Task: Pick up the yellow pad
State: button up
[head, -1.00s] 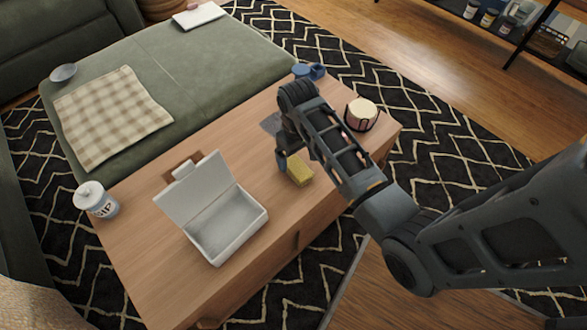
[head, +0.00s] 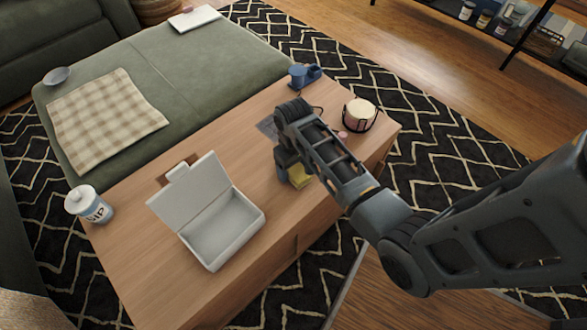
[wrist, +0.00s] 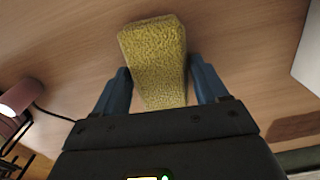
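The yellow pad (wrist: 155,50) is a rough-textured block lying on the wooden table. In the wrist view its near end lies between my gripper's (wrist: 157,85) two blue fingers, with a small gap visible on each side. My gripper is open around it. In the head view the pad (head: 299,178) is partly hidden by my gripper (head: 285,172) and arm, which are low over the table.
An open white case (head: 222,232) stands on the table left of my gripper, with a lidded jar (head: 88,204) farther left. A round pinkish item in a black holder (head: 360,114) and a blue cup (head: 298,75) are to the right and back.

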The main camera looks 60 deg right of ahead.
aim_at(297, 166)
jog(key=c, duration=0.6)
jog(key=shift+r, duration=0.5)
jog(key=r, duration=0.1)
jog(key=r+p, duration=0.1)
jog(key=r, duration=0.2)
jog(key=shift+s+d+p, duration=0.3)
jog(key=shift+p, duration=0.1)
jog(key=s+d+r, duration=0.2)
jog(key=s+d+r+p, duration=0.1)
jog(key=s+d+r, duration=0.1)
jog(key=s, duration=0.1)
jog(key=s+d+r+p, duration=0.1)
jog(key=s+d+r, duration=0.1)
jog(key=s, duration=0.1)
jog(key=shift+s+d, duration=0.25)
jog(key=shift+d, duration=0.1)
